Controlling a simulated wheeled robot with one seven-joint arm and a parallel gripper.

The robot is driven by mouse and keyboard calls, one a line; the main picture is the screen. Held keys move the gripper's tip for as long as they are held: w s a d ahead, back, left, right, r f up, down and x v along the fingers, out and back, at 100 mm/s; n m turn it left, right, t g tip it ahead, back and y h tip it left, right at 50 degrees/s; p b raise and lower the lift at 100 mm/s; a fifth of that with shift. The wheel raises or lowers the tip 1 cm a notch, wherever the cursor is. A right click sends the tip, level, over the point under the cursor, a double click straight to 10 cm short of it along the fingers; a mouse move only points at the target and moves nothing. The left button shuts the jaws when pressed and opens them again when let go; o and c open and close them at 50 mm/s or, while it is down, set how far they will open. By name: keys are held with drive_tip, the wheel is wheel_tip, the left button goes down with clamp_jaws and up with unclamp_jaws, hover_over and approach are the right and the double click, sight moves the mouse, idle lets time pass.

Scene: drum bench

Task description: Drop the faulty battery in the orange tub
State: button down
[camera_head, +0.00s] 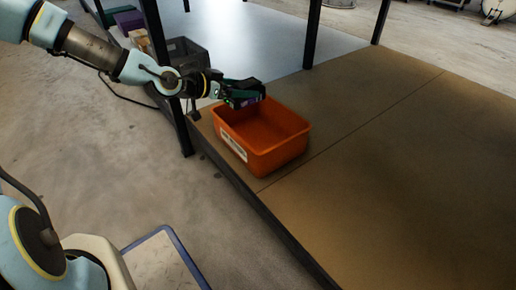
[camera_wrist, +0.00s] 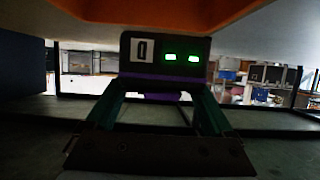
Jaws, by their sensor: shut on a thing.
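The orange tub (camera_head: 283,157) stands on the brown bench top near its left edge, with a white label on its front wall. Its inside looks empty where I can see it. My gripper (camera_head: 243,94) is over the tub's far left rim. It is shut on a dark battery with a purple band (camera_head: 251,101). In the wrist view the battery (camera_wrist: 166,57) shows a white mark and two lit green lights, held between my gripper's green fingers (camera_wrist: 162,92). Orange of the tub (camera_wrist: 190,15) fills the top of that view.
A dark grey crate (camera_head: 187,55) stands left of the bench behind a black post (camera_head: 180,125). A purple box (camera_head: 129,20) lies farther back. The brown bench top (camera_head: 420,150) right of the tub is clear.

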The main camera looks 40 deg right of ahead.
wheel_tip(320, 180, down, 10)
drive_tip(key=b, duration=0.5)
drive_tip(key=shift+s+f, duration=0.1)
drive_tip(key=shift+f+b, duration=0.3)
drive_tip(key=shift+f, duration=0.05)
drive_tip(key=shift+f, duration=0.15)
unclamp_jaws()
